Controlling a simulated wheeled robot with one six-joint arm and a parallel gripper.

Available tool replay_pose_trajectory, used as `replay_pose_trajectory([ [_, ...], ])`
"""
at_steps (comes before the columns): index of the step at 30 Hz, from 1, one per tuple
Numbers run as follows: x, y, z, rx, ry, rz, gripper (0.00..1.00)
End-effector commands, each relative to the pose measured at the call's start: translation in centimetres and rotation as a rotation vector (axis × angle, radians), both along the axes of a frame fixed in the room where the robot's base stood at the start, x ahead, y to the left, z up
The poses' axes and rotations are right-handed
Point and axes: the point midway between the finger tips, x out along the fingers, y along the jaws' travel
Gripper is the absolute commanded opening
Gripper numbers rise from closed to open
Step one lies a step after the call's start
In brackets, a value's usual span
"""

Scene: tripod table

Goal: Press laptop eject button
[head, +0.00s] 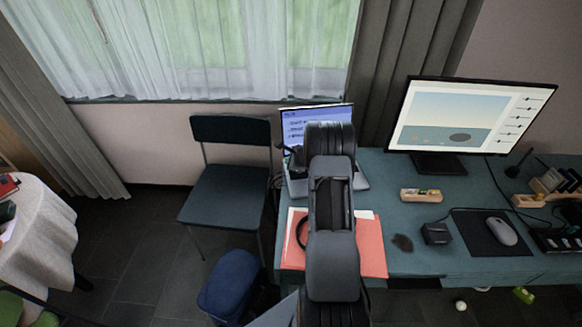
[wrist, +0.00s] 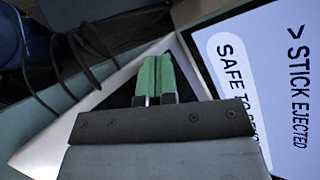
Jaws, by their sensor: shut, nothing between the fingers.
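The laptop (head: 318,119) stands open at the left end of the teal desk, its lower half largely behind my arm. In the wrist view its silver base (wrist: 45,148) and lit screen (wrist: 285,75) lie close around my gripper. The screen text reads "> STICK EJECTED" and "SAFE TO RE...", with the rest cut off. My gripper (wrist: 154,80) is shut and empty, its green fingertips together over the laptop's dark keyboard area, close to the screen. I cannot tell whether the tips touch the laptop. No eject button is distinguishable.
A red folder (head: 372,250) lies on the desk (head: 385,195) under my arm. A large monitor (head: 465,120), a small wooden tray (head: 421,195), a black box (head: 436,233) and a mouse (head: 501,231) are to the right. A chair (head: 230,190) stands left. Dark cables (wrist: 75,55) run beside the laptop.

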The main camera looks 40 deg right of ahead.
Motion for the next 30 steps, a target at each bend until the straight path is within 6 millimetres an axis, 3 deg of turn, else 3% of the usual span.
replay_pose_trajectory([
  [30,0.0,0.0,1.7,0.000,0.000,0.000,0.00],
])
